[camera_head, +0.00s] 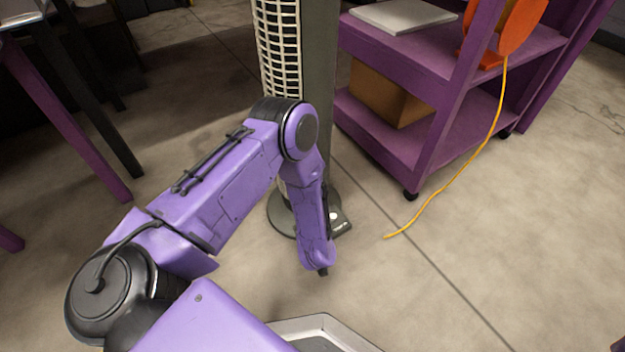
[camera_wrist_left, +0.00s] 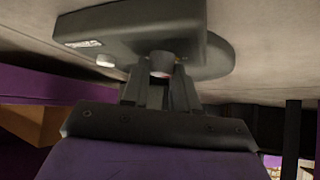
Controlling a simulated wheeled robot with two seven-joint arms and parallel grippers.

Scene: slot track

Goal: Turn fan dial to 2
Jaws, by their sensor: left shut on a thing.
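The tower fan (camera_head: 280,45) stands on the floor, with a pale grille on a dark grey column. Its round dark base (camera_head: 284,217) has a control box (camera_head: 342,222), partly hidden by my left forearm. In the left wrist view the control box (camera_wrist_left: 110,28) appears with a small pale label and a light round knob (camera_wrist_left: 105,60). A second round dial (camera_wrist_left: 161,62) sits between the fingertips of my left gripper (camera_wrist_left: 163,78), which is shut on it. The dial's setting cannot be read. My right gripper is in neither view.
A purple shelf cart (camera_head: 440,140) stands right of the fan, holding a cardboard box (camera_head: 385,95) and an orange reel (camera_head: 520,25). A yellow cord (camera_head: 460,178) trails from the reel to the floor. Table legs (camera_head: 75,130) stand at left. Floor at lower right is mostly clear.

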